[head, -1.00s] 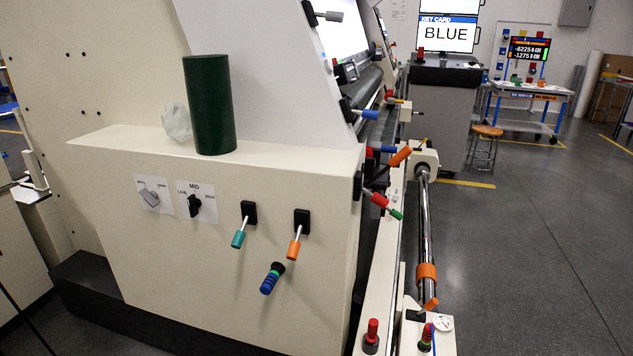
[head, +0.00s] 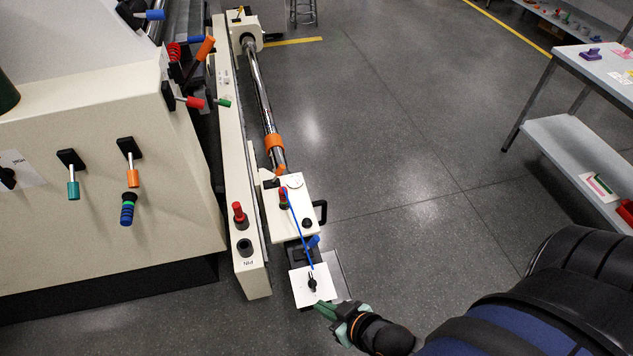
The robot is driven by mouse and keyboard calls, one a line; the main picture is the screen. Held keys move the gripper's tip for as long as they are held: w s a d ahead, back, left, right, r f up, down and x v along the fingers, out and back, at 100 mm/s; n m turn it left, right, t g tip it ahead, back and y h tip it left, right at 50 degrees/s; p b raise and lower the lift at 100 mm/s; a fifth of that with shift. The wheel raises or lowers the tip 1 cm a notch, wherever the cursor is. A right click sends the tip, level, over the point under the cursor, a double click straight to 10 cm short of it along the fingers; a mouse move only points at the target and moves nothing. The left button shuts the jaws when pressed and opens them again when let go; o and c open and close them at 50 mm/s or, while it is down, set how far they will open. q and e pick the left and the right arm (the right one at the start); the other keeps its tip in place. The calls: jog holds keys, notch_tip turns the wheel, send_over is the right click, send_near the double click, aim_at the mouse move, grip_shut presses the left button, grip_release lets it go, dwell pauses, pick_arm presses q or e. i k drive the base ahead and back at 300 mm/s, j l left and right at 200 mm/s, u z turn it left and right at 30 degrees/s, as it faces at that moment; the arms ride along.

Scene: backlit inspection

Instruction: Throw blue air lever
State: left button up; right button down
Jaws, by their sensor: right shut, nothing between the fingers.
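A small blue lever handle (head: 313,241) stands on a dark block at the near end of the cream carriage (head: 268,212). A thin blue hose (head: 299,232) runs beside it from the carriage down to a white plate (head: 302,291) with a black knob (head: 312,284). My right gripper (head: 322,309) is shut and empty, with its green fingertips at the plate's lower right edge, below the blue lever and apart from it. Whether the tips touch the plate I cannot tell. Another blue handle (head: 154,15) sticks out of the machine at upper left. My left gripper is out of view.
The cream machine (head: 95,225) with teal and orange levers fills the left. A long cream rail (head: 236,150) and a chrome shaft (head: 262,95) run away from me. A grey table (head: 600,68) with a lower shelf stands at right. Open floor (head: 410,150) lies between.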

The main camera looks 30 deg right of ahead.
aim_at(315, 239)
jog(key=k+l, duration=0.1)
jog(key=l, duration=0.35)
jog(key=k+l, duration=0.15)
jog(key=l, duration=0.3)
jog(key=k+l, duration=0.1)
jog(key=l, duration=0.35)
jog(key=k+l, duration=0.1)
jog(key=l, duration=0.35)
jog(key=k, duration=0.45)
